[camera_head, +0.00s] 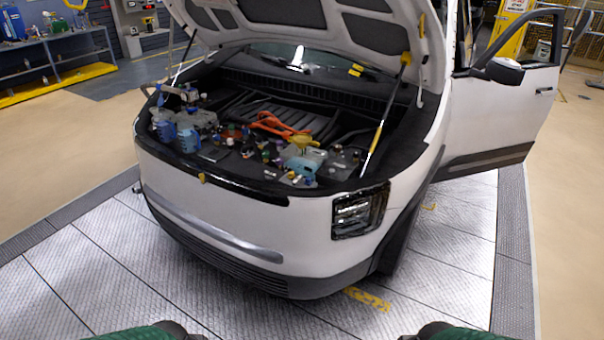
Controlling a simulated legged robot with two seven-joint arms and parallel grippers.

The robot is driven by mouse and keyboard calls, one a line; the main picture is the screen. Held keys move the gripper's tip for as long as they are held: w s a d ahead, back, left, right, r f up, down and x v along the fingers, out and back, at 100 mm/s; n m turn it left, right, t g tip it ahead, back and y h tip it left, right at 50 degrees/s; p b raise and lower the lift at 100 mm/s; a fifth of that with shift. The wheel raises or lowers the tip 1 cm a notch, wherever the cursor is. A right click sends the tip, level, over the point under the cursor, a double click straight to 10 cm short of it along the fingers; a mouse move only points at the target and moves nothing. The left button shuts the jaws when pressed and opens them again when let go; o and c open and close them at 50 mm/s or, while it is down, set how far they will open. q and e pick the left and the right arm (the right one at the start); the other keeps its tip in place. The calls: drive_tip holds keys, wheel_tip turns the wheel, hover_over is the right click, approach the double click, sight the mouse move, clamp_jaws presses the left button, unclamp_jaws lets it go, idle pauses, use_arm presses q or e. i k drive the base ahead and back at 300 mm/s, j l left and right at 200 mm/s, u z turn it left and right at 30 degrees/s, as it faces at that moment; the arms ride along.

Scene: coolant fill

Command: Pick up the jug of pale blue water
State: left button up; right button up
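No jug can be singled out with certainty at this size. In the open front bay of the white car, a pale blue see-through container (304,164) sits at the right front, with a yellow funnel-like piece (303,142) at its top. Two bluer containers, one (165,131) beside the other (188,139), sit at the bay's left front. A blue item (12,23) stands on the far workbench at the upper left; its kind is unclear. Only green and dark parts of my arms show at the bottom edge. Neither gripper's fingers are visible.
The car (225,215) stands ahead with its hood (300,25) raised on struts and a side door (500,100) open at right. A workbench (60,58) with a yellow base edge is at the far left. Floor around the grey metal platform (110,260) is clear.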

sight(187, 135)
drive_tip(key=i+j+z, duration=0.1)
drive_tip(key=i+j, duration=0.35)
drive_tip(key=i, duration=0.2)
drive_tip(key=i+j, duration=0.45)
drive_tip(key=i, duration=0.2)
drive_tip(key=z, duration=0.05)
